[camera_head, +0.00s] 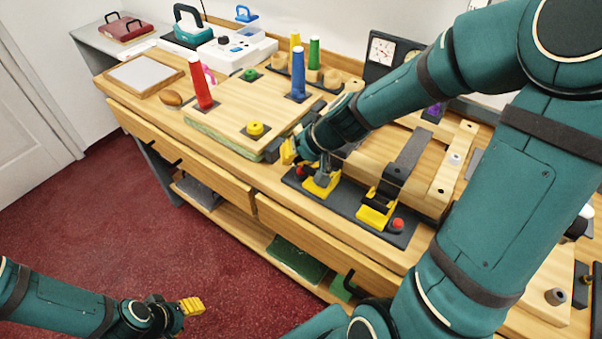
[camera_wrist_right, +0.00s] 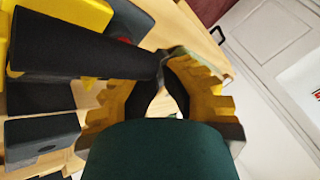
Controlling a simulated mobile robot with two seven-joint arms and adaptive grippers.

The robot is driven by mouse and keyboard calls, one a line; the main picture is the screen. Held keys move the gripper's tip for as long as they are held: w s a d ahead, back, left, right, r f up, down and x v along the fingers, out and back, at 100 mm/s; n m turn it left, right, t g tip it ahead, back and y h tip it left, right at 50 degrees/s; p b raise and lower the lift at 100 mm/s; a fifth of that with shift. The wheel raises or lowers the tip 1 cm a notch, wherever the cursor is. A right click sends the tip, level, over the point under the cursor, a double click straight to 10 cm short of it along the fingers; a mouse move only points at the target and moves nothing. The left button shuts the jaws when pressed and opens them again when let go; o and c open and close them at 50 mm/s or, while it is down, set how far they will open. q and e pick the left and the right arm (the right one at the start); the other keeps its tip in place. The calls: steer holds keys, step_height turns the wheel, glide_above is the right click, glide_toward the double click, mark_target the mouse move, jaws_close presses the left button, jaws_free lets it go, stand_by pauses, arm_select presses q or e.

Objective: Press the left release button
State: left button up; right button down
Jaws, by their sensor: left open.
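The left release button (camera_head: 301,171) is a small red knob at the near left end of a dark base plate, beside a yellow clamp part (camera_head: 322,184). A second red button (camera_head: 397,224) sits at the plate's right end. My right gripper (camera_head: 288,151) is just behind and left of the left button, apart from it as far as I can tell. In the right wrist view its yellow ribbed fingers (camera_wrist_right: 164,62) come together at the tips; a dark bar partly crosses them. A bit of red (camera_wrist_right: 124,40) shows beyond that bar. My left gripper (camera_head: 192,306) hangs over the red floor, empty.
Dark clamp bars (camera_head: 405,157) and a wooden frame stand right. My right arm covers much of the counter.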

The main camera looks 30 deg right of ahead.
steer(key=c, duration=1.7)
jaws_free()
jaws_close()
steer(key=shift+f, duration=0.25)
steer(key=shift+f, duration=0.25)
